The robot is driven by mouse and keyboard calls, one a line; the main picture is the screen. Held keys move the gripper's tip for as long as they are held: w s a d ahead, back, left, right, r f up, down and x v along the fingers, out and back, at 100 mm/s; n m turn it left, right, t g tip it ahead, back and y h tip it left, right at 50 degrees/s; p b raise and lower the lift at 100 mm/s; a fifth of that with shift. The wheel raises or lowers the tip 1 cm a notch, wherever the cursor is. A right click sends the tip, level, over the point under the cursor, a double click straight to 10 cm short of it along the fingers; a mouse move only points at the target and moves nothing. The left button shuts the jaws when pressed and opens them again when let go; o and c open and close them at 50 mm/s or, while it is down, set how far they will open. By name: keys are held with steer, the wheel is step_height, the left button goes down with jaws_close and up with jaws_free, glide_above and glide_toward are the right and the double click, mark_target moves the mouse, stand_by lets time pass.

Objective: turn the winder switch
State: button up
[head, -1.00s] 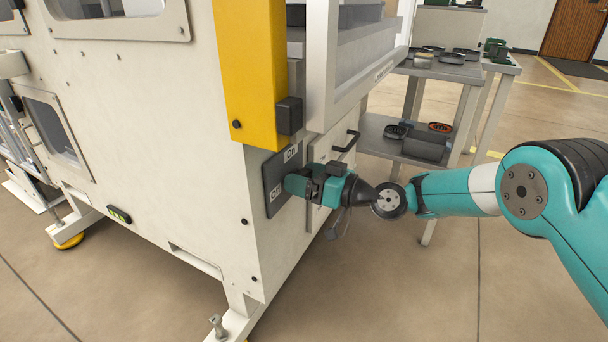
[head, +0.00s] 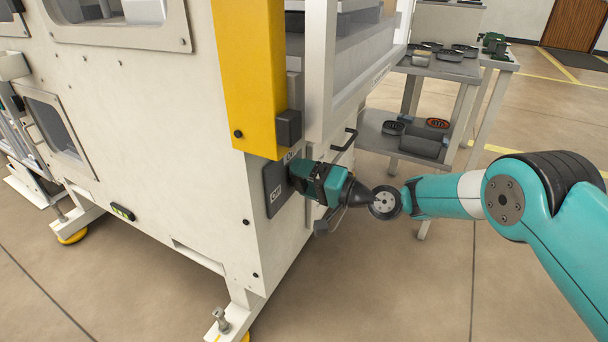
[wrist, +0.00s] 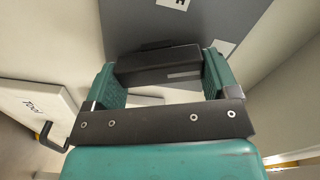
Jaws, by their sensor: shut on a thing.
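The winder switch (wrist: 158,63) is a dark bar-shaped knob with a short pale mark, seen in the wrist view between the green jaws of my gripper (wrist: 160,77). My gripper is shut on it. In the head view my gripper (head: 299,170) is pressed up at the grey switch plate (head: 273,182), hides the knob, and is tilted. The plate is on the machine's corner below a yellow post. Its "Off" label (head: 276,195) shows at lower left; the "On" label (head: 291,155) at the top is partly covered by my gripper.
The white machine (head: 170,130) fills the left. A grey table (head: 440,68) with dark parts stands behind. The floor (head: 400,290) at lower right is clear.

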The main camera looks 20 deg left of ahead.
steer(key=shift+f+m+p, duration=0.15)
steer(key=shift+m+p, duration=0.25)
steer(key=shift+m, duration=1.9)
steer(key=o, duration=0.8)
steer(key=s+d+b, duration=0.1)
steer(key=d+b, duration=0.5)
steer(key=d, duration=1.1)
steer(key=shift+s+d+b, duration=0.15)
steer(key=shift+d+b, duration=0.05)
steer(key=shift+b, duration=0.15)
